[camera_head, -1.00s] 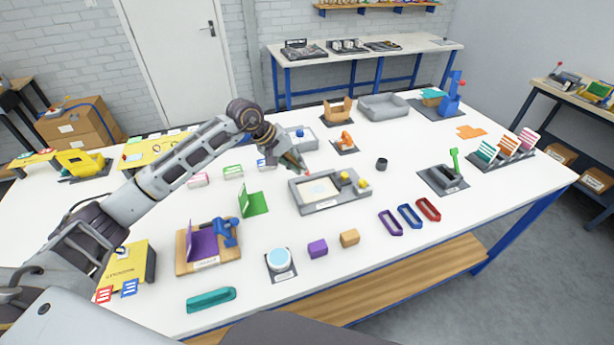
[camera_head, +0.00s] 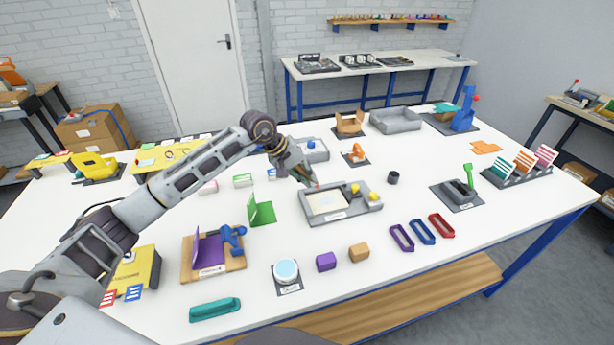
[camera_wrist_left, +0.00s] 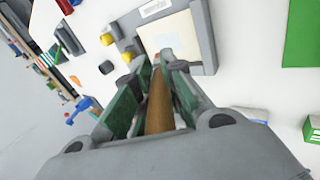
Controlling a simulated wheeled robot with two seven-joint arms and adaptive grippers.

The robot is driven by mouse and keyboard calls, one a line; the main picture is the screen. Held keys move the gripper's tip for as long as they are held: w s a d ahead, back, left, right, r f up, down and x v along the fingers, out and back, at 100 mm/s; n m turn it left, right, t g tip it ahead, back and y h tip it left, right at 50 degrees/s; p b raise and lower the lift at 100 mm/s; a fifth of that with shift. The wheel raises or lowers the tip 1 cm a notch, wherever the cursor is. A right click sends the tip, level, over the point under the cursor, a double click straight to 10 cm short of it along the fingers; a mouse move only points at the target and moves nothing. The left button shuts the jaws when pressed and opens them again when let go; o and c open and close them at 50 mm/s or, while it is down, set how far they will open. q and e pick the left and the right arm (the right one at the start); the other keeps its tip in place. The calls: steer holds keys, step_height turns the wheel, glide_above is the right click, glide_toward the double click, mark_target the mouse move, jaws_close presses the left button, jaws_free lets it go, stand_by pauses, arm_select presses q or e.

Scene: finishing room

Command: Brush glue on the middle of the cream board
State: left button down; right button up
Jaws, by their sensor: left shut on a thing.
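The cream board (camera_head: 322,203) lies flat in a grey tray (camera_head: 340,216) near the middle of the table. It also shows in the left wrist view (camera_wrist_left: 178,28), partly hidden by my fingers. My left gripper (camera_head: 307,177) is just above the tray's back left corner. In the left wrist view my left gripper (camera_wrist_left: 150,92) is shut on a brush with a brown handle (camera_wrist_left: 159,104). The brush's bristles are hidden there. I cannot tell if it touches the board. A round pot with a pale blue top (camera_head: 286,270) stands at the table's front. My right gripper is not in view.
Yellow knobs (camera_head: 374,196) stand on the tray's right part. A green angled piece (camera_head: 262,212) is left of the tray. Purple (camera_head: 326,261) and tan (camera_head: 359,252) blocks sit in front. A dark cup (camera_head: 393,177) stands right of the tray. White table is clear between these.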

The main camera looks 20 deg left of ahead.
arm_select(q)
steer(key=shift+r, duration=0.1)
steer(key=shift+r, duration=0.35)
